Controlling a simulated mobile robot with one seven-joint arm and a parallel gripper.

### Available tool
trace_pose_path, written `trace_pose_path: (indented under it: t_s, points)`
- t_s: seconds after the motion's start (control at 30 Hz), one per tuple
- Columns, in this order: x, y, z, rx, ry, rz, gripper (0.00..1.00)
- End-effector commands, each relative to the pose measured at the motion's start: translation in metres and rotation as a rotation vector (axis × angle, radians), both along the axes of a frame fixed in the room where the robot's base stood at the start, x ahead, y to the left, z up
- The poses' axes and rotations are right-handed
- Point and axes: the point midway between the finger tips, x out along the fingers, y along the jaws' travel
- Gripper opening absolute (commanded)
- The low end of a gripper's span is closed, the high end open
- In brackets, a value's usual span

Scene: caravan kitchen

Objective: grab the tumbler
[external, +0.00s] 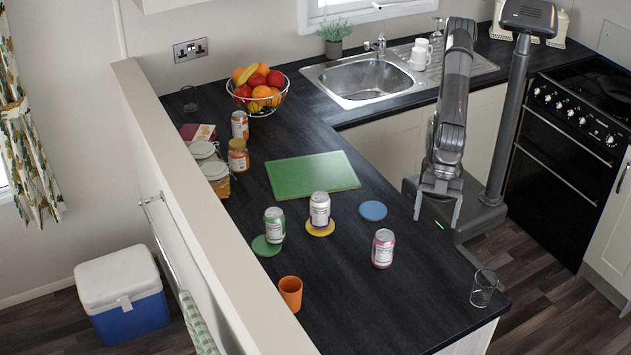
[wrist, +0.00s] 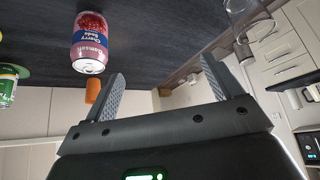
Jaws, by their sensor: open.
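A clear glass tumbler (external: 484,288) stands near the front right corner of the dark worktop. It also shows at the upper right of the wrist view (wrist: 250,20), partly cut off by the picture edge. My gripper (external: 437,215) is open and empty, over the worktop's right edge, behind and left of the tumbler and apart from it. In the wrist view, my two fingers (wrist: 164,85) are spread with nothing between them. An orange cup (external: 290,293) stands at the worktop's front left; part of it shows beside a finger in the wrist view (wrist: 93,91).
A pink-red can (external: 383,248) stands left of my gripper. A green can (external: 274,225), a purple can (external: 320,210), a blue coaster (external: 373,211) and a green board (external: 312,175) are farther left. Bare worktop lies between the pink-red can and the tumbler.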

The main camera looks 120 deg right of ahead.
Motion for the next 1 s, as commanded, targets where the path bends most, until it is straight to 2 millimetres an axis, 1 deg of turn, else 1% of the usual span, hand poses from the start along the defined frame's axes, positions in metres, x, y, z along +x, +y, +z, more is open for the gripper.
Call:
trace_pose_path:
  t_s: [0.03,0.1,0.2,0.3,0.33,0.4,0.5,0.8,1.0]
  points:
    - [-0.010,0.029,-0.008,-0.004,-0.001,0.052,0.84]
    - [-0.023,0.062,-0.017,-0.001,-0.005,0.107,0.84]
    - [-0.042,0.100,-0.028,0.003,-0.012,0.173,0.84]
    - [-0.058,0.127,-0.036,0.005,-0.019,0.221,0.84]
    - [-0.062,0.133,-0.038,0.006,-0.020,0.231,0.84]
    - [-0.068,0.142,-0.041,0.008,-0.022,0.247,0.84]
    - [-0.071,0.149,-0.047,0.008,-0.022,0.256,0.84]
    - [-0.059,0.167,-0.080,0.008,-0.022,0.256,0.84]
    - [-0.055,0.172,-0.091,0.009,-0.022,0.255,0.84]
